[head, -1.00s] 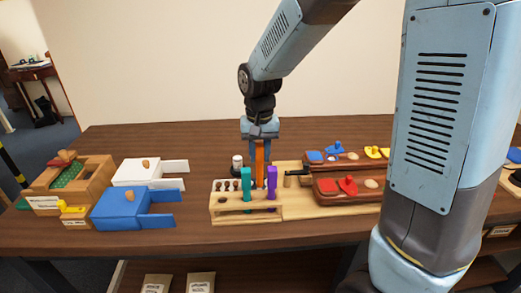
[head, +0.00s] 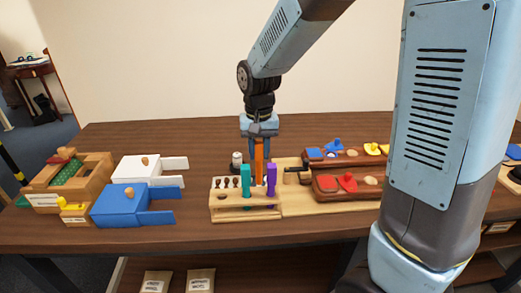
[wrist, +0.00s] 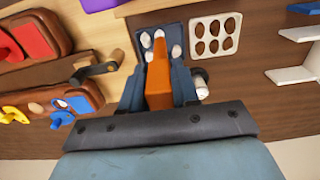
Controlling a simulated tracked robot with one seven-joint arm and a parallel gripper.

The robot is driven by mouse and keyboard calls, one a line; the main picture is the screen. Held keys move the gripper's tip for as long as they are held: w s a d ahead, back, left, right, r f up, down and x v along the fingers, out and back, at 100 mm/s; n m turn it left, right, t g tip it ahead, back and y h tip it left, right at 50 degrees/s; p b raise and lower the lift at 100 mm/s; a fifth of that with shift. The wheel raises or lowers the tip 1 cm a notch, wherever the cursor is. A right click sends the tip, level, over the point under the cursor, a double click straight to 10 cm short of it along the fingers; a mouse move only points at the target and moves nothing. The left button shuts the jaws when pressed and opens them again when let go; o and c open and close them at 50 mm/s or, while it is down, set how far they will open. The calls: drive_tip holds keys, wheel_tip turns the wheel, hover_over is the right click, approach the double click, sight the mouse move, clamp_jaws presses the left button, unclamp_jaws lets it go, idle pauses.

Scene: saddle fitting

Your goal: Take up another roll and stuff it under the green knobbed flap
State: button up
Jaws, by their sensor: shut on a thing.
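My gripper (head: 259,150) is shut on an upright orange tool (head: 259,163), just behind the wooden rack. In the wrist view my gripper (wrist: 158,88) has its fingers on both sides of the orange tool (wrist: 158,75). The tool's far end is over a dark blue tray (wrist: 170,30) holding several small white rolls (wrist: 176,51). Whether the tool's tip touches a roll cannot be told. At the left, a wooden box (head: 45,182) shows a green speckled panel (head: 68,173) and a red knobbed piece (head: 62,156); which of these belongs to a flap is unclear.
The wooden rack (head: 235,212) holds a teal tool (head: 246,185) and a purple tool (head: 271,180). A white knobbed box (head: 135,172) and a blue knobbed box (head: 120,207) stand at left. Brown puzzle trays (head: 335,193) lie at right. A small white cylinder (head: 237,160) stands near my gripper.

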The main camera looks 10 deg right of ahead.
drive_tip(key=shift+f, duration=1)
idle(1.6)
drive_tip(key=shift+r, duration=3.55)
